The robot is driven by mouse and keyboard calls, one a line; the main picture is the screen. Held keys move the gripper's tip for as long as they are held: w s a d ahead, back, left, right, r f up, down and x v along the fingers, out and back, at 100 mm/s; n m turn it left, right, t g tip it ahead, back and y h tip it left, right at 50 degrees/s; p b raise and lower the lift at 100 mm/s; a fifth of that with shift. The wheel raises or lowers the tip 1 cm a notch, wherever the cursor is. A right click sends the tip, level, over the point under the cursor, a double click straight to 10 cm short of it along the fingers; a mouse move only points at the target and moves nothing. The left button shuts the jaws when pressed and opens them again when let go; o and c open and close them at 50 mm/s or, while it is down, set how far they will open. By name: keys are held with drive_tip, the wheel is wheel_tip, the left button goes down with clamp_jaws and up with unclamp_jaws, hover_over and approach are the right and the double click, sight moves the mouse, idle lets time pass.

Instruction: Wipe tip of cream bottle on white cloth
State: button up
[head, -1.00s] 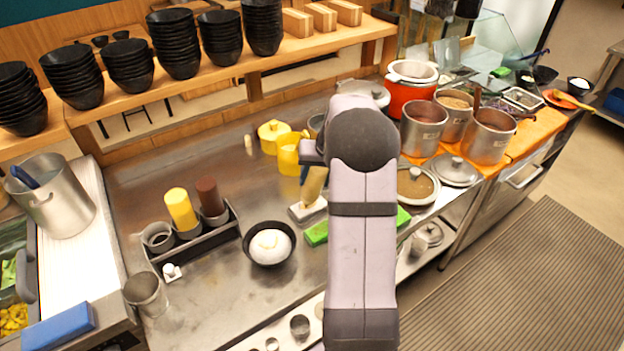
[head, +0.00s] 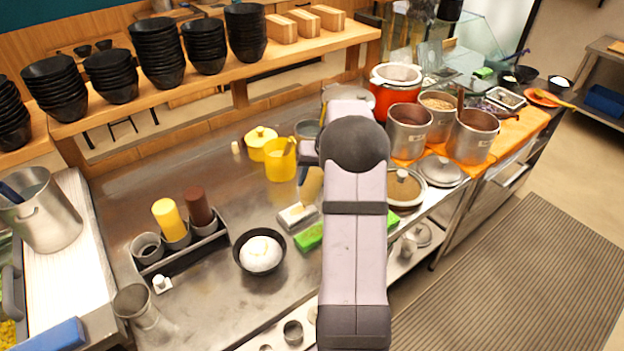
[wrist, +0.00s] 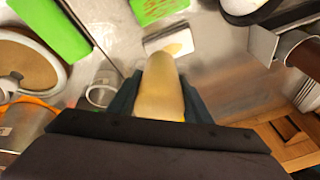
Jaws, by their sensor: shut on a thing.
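The cream bottle (wrist: 160,92), pale beige, sits between the two dark fingers of my gripper (wrist: 160,100), which is shut on it. The head view shows part of the bottle (head: 311,184), tilted over the white cloth, beside my arm. The white cloth (head: 291,217) lies on the steel counter. In the wrist view the cloth (wrist: 152,46) is just beyond the bottle's far end and carries a yellowish smear. I cannot tell whether the tip touches it. My arm hides most of the gripper in the head view.
A green pad (head: 308,238) lies just in front of the cloth. A black bowl (head: 240,264) with white food stands to the left, near a holder (head: 150,268) with yellow and brown bottles. A yellow pot (head: 280,165) stands behind. Lidded pots are at right.

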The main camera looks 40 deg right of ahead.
drive_tip(key=shift+r, duration=0.1)
drive_tip(key=shift+r+p, duration=2.2)
drive_tip(key=shift+r, duration=0.75)
